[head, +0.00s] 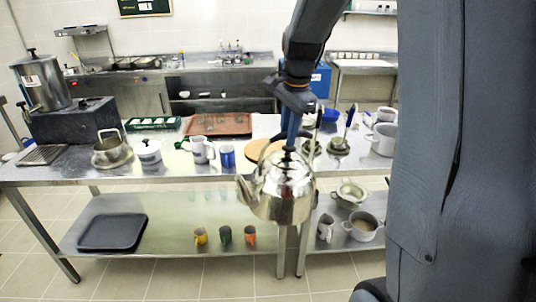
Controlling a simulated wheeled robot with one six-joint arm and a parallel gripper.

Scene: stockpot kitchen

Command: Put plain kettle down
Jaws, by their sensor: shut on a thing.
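A shiny plain metal kettle (283,190) hangs in front of the near edge of the steel table, in the middle of the head view. Its spout points left. My gripper (290,148) is above the kettle and shut on it at the top, pointing down. The fingertips are small and partly hidden by the kettle's handle and lid. The kettle looks upright and appears clear of the tabletop (120,174). It hides part of the table edge and the lower shelf behind it.
On the tabletop stand a metal pot (112,152), a white canister (147,152), a measuring jug (199,150), a blue mug (227,157), a red-brown tray (218,124) and a large pot (383,139). The lower shelf holds a dark tray (112,232) and coloured cups (225,235).

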